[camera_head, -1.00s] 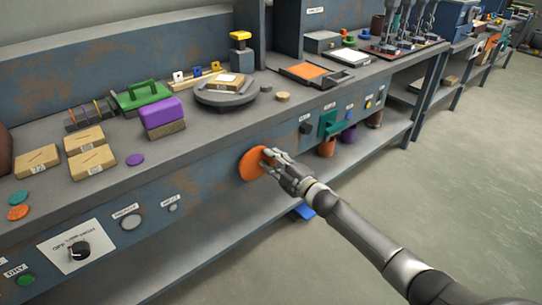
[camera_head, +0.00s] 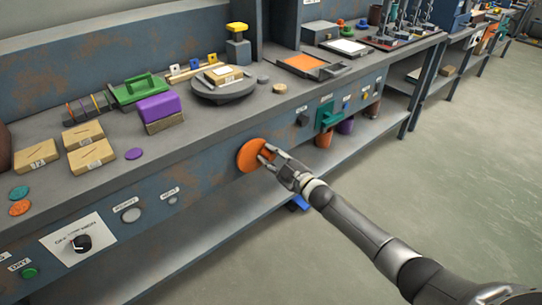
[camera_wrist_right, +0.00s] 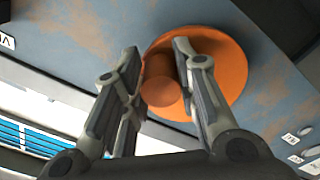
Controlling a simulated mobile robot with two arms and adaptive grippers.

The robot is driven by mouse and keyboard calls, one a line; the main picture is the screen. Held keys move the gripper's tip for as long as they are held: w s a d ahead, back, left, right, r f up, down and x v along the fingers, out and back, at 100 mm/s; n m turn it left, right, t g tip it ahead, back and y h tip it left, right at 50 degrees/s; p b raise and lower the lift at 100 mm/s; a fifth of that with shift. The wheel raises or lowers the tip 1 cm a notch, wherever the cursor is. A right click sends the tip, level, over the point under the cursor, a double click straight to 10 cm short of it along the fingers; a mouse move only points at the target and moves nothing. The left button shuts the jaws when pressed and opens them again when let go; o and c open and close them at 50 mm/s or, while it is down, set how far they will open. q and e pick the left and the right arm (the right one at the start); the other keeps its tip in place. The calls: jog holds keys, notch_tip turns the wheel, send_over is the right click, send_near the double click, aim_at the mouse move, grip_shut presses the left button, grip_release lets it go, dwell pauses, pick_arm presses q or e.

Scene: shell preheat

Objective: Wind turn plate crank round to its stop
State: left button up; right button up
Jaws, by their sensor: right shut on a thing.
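The turn plate crank is an orange disc (camera_head: 250,155) with an orange knob on the blue front panel of the bench. It also shows in the right wrist view (camera_wrist_right: 228,62), where its knob (camera_wrist_right: 160,92) sits between the fingers. My right gripper (camera_head: 268,155) is shut on the crank knob, partly hiding it in the head view. In the wrist view, my right gripper (camera_wrist_right: 158,75) has a finger on each side of the knob. The round grey turn plate (camera_head: 222,97) stands on the bench top above, with a wooden block (camera_head: 222,76) on it. My left gripper is not in view.
A purple sponge-like block (camera_head: 160,108), several wooden blocks and a green-handled tool (camera_head: 138,92) lie on the bench top. A dark dial (camera_head: 80,243) and buttons sit on the panel to the left. A green fixture (camera_head: 327,116) is on the panel to the right.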

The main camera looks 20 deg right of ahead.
jog(key=shift+f, duration=0.2)
jog(key=o, duration=1)
jog(key=shift+r, duration=0.1)
jog(key=v, duration=1.2)
